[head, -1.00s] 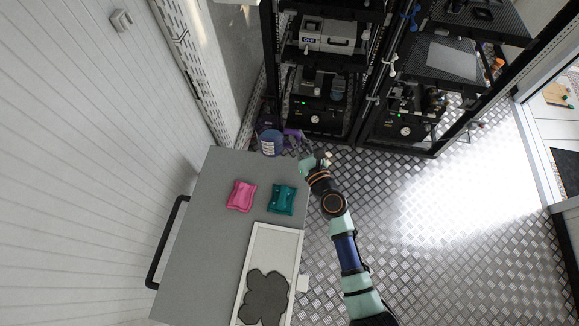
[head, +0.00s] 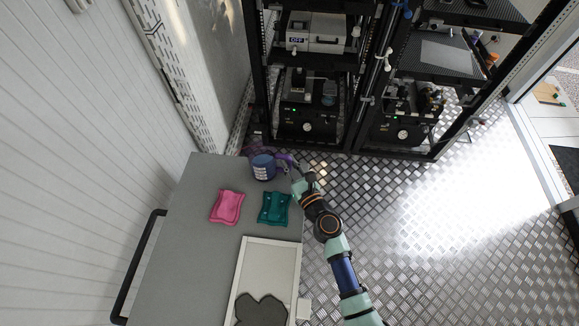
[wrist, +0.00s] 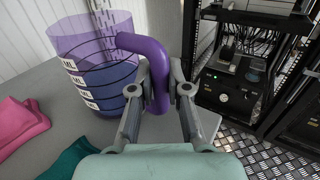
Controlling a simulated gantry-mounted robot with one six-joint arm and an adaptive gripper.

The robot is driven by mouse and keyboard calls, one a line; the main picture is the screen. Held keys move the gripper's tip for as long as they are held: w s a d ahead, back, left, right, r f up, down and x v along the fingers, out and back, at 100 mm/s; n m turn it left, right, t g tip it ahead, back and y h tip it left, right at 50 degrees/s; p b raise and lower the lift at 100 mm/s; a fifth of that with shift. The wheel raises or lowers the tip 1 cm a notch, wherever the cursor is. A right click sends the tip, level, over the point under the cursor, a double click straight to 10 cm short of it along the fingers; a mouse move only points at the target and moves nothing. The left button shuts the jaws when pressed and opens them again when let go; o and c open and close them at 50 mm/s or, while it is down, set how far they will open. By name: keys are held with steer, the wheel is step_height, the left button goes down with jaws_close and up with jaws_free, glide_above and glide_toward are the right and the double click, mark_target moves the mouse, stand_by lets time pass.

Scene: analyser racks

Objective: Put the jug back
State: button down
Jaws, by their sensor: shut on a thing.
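The jug (head: 262,168) is see-through purple with blue contents and white label marks. In the head view it is upright over the far end of the grey table (head: 185,230). The wrist view shows the jug (wrist: 90,62) at upper left, with its thick purple handle (wrist: 150,48) reaching right and bending down. My gripper (head: 293,178) is shut on that handle, with one finger on each side in the wrist view (wrist: 162,92). I cannot tell whether the jug's base touches the table.
A pink pouch-like item (head: 226,207) and a teal one (head: 274,208) lie on the table near the jug. A white-rimmed tray (head: 270,248) holding a dark shape is nearer. Black equipment racks (head: 352,150) stand behind. Open chequered metal floor is at right.

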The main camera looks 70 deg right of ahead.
steer(key=c, duration=1.6)
jaws_free()
steer(key=shift+f, duration=0.1)
steer(key=o, duration=0.5)
steer(key=shift+c, duration=0.2)
steer(key=shift+s+r, duration=0.1)
steer(key=shift+r, duration=0.15)
steer(key=v, duration=1.1)
steer(key=shift+s+a, duration=0.25)
steer(key=shift+a, duration=0.05)
